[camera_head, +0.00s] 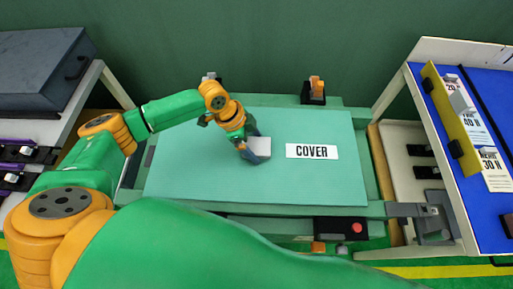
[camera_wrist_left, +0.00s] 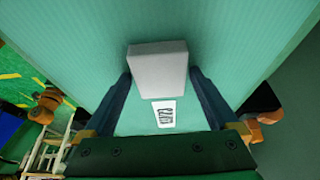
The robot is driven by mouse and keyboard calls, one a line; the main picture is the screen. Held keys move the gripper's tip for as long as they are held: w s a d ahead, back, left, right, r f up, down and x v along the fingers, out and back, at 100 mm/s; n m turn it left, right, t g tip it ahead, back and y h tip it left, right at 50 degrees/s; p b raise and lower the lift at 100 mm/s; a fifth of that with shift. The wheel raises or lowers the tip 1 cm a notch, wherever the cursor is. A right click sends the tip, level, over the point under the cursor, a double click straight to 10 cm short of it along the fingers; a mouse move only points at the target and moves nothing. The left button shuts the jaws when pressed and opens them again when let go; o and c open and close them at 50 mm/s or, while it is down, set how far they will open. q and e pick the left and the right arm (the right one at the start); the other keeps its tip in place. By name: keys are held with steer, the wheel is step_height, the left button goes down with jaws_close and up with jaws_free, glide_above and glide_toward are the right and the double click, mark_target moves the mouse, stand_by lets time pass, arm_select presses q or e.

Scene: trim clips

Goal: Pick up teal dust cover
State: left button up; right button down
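The teal dust cover (camera_head: 200,170) is a large flat rectangle over the middle table, with a white label reading COVER (camera_head: 312,151). A small light-grey block (camera_head: 260,144) stands on it left of the label. My left gripper (camera_head: 255,143) is at this block. In the left wrist view, the fingers (camera_wrist_left: 159,74) lie on either side of the grey block (camera_wrist_left: 158,68), very close to its sides. Whether they press on it is unclear. The label (camera_wrist_left: 164,114) and cover (camera_wrist_left: 230,45) also show there. My right gripper is not in view.
A dark grey case (camera_head: 40,70) rests on the left cart. The right cart has a blue top (camera_head: 490,190) with a yellow strip and printed cards. An orange part in a black holder (camera_head: 315,92) stands behind the cover. A black box with a red button (camera_head: 340,228) is in front.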

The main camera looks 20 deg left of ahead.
arm_select(q)
jaws_close()
steer(key=shift+r, duration=0.15)
